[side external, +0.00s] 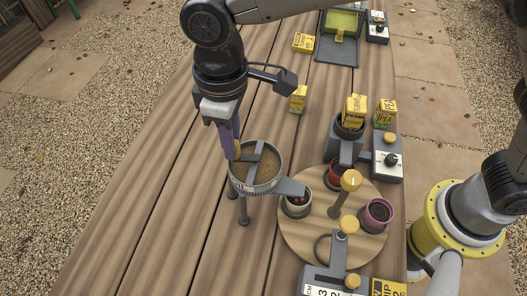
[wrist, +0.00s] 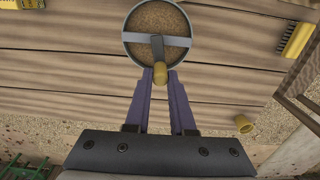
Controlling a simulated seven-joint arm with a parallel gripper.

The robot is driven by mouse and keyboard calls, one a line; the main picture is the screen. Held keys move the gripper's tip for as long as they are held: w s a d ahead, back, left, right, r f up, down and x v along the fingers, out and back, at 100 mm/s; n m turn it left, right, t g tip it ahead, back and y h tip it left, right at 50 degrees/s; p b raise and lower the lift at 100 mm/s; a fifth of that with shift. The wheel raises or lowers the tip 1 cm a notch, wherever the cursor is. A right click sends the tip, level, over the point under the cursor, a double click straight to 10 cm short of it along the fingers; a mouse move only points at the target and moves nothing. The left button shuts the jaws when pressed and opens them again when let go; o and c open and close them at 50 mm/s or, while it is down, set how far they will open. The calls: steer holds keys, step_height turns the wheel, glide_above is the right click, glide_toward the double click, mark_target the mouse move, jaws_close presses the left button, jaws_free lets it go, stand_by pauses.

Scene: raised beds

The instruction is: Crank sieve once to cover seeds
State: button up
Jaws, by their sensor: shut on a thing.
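The sieve (side external: 256,187) is a round grey drum on legs, filled with brown soil, with a flat bar across its top. It also shows at the top of the wrist view (wrist: 127,48). Its crank arm (wrist: 157,47) ends in a yellow knob (wrist: 161,75). My gripper (side external: 235,150) is shut on this knob at the sieve's upper left rim; its purple fingers show in the wrist view (wrist: 160,82). Seeds in the pot are too small to tell.
The turntable also carries a red pot (side external: 338,173), a purple-red pot (side external: 377,213) and a yellow-topped post (side external: 350,181). Yellow seed packets (side external: 355,109) and a grey dial box (side external: 387,158) stand behind. The planks left of the sieve are clear.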

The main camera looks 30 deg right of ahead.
steer(key=shift+w+d, duration=0.35)
steer(key=shift+w, duration=0.05)
steer(key=shift+d, duration=0.1)
steer(key=shift+w+d, duration=0.3)
steer(key=shift+d, duration=0.2)
steer(key=shift+d, duration=0.15)
